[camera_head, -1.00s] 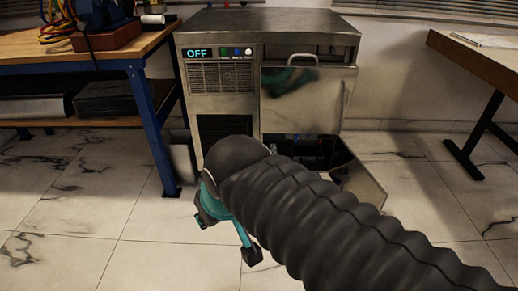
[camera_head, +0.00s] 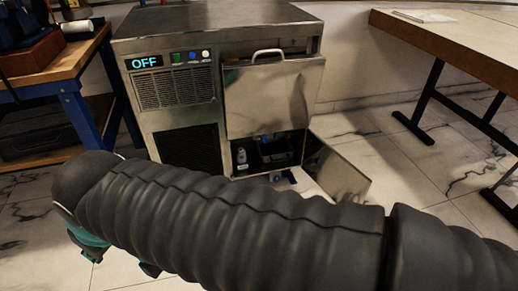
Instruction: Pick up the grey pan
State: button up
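A dark box-like shape (camera_head: 278,152) sits inside the open lower compartment of the metal cabinet (camera_head: 262,97). It may be the grey pan, but it is too dark and small to be sure. My gripper (camera_head: 97,252) is at the lower left, low over the floor and well to the left of the compartment. Only its teal and black parts show below my black-sleeved arm. Most of it is hidden, and I cannot see whether its fingers are open or holding anything.
A small white bottle (camera_head: 242,158) is in the compartment's left side. The cabinet display (camera_head: 144,62) reads OFF. A blue-legged workbench (camera_head: 78,118) stands left, a wooden table (camera_head: 455,38) right.

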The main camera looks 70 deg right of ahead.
aim_at(277, 150)
jog(key=z, duration=0.3)
jog(key=i, duration=0.7)
jog(key=z, duration=1)
jog(key=i, duration=0.5)
jog(key=z, duration=0.55)
